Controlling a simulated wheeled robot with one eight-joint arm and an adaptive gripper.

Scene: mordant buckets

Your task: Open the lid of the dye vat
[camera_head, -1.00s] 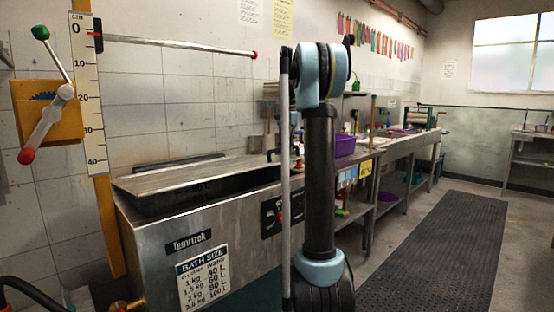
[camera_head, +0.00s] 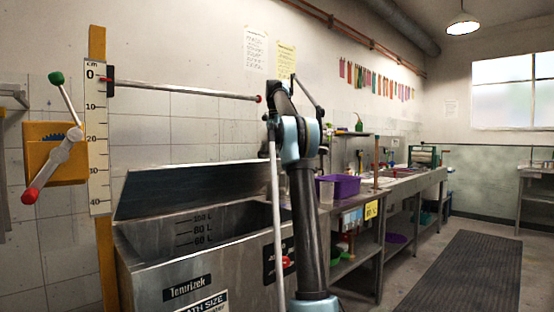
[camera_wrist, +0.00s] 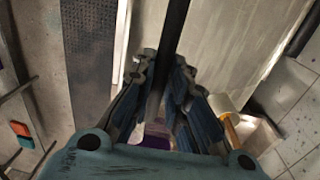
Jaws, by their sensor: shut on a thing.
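The dye vat (camera_head: 150,272) is a steel box at the lower left of the head view. Its steel lid (camera_head: 185,188) is tilted up at the back, and volume marks show inside the open top. In the wrist view, my gripper (camera_wrist: 163,68) has its blue-grey fingers closed around a dark bar (camera_wrist: 176,22), which looks like the lid's handle. A pale broad surface, probably the lid (camera_wrist: 235,45), lies beside the bar. In the head view my arm stands in front of the vat's right end, and my gripper cannot be made out there.
A height scale (camera_head: 97,140) and a yellow crank box (camera_head: 50,165) are on the wall at left. A thin rod (camera_head: 185,90) juts out above the lid. A purple tub (camera_head: 346,187) sits on the bench at right. A dark floor mat (camera_head: 455,275) is clear.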

